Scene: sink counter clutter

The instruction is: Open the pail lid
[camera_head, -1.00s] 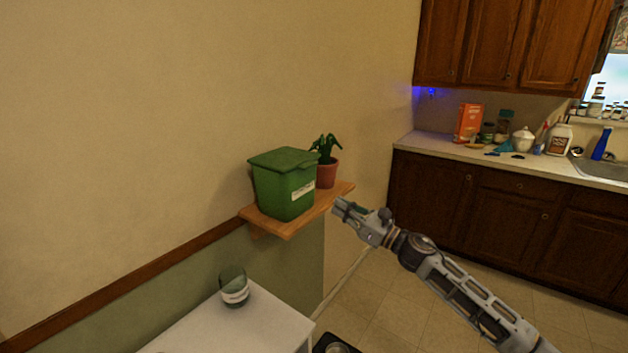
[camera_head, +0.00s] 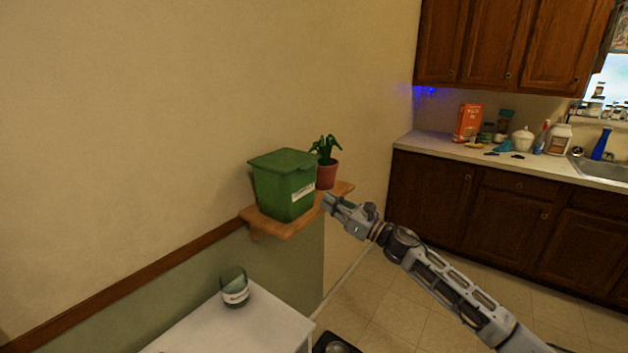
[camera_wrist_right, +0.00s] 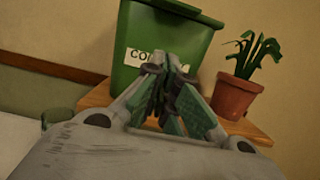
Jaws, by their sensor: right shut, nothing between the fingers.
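A green pail (camera_head: 284,190) with a white label stands on a small wooden wall shelf. Its green lid (camera_head: 285,159) is closed on top. My right gripper (camera_head: 327,200) is just right of the pail, over the shelf's front edge, below lid height. In the right wrist view the pail (camera_wrist_right: 140,80) is ahead, and my right gripper (camera_wrist_right: 165,62) is shut and empty, covering part of the label. I cannot tell whether its tips touch the pail. My left gripper is not in view.
A potted plant (camera_head: 326,172) stands behind and right of the pail on the wooden shelf (camera_head: 270,226). A white table (camera_head: 262,318) with a green labelled jar (camera_head: 234,290) is below. The counter (camera_head: 450,148) at right holds several items.

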